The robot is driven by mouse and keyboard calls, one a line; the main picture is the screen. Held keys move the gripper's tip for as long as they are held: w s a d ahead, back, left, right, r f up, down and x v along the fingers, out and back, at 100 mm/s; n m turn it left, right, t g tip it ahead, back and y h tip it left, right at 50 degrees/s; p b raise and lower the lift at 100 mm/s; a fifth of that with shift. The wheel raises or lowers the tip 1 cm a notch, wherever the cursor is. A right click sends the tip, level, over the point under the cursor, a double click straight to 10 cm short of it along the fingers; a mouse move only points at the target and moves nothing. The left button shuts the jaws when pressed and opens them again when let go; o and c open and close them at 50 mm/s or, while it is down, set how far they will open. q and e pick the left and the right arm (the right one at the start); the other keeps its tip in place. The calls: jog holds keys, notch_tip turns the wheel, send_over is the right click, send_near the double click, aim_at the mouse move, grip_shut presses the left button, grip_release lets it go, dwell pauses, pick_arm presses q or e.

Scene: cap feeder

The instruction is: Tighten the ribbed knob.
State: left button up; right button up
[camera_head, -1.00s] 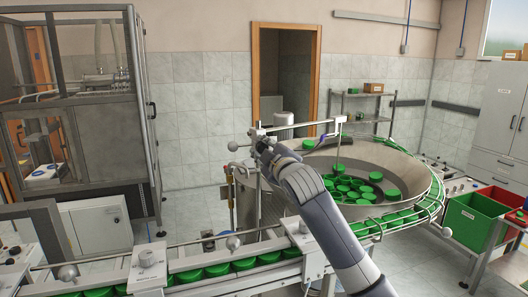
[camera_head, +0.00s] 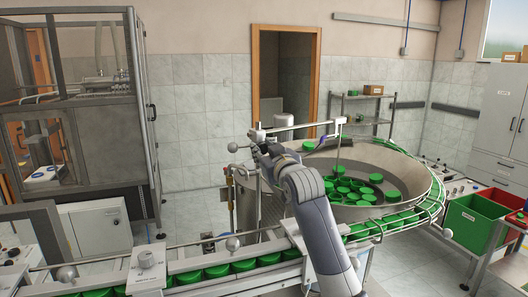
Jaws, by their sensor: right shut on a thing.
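My right gripper (camera_head: 261,148) is at the clamp (camera_head: 257,133) at the left end of the level rod (camera_head: 292,127), above the left rim of the feeder bowl. It is shut on the ribbed knob there. My own wrist and fingers cover the knob almost wholly, so its ribs and its seating cannot be made out. A small ball-ended lever (camera_head: 233,147) sticks out to the left of the clamp. My left gripper is not in view.
The feeder bowl (camera_head: 425,170) holds loose green caps. A rail track (camera_head: 372,226) and a conveyor (camera_head: 180,272) of green caps run in front. Green (camera_head: 462,222) and red (camera_head: 490,212) bins are at right.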

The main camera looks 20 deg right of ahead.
jog(key=shift+m, duration=0.3)
jog(key=o, duration=1.1)
jog(key=shift+s, duration=0.1)
jog(key=s, duration=1.2)
jog(key=shift+d, duration=0.25)
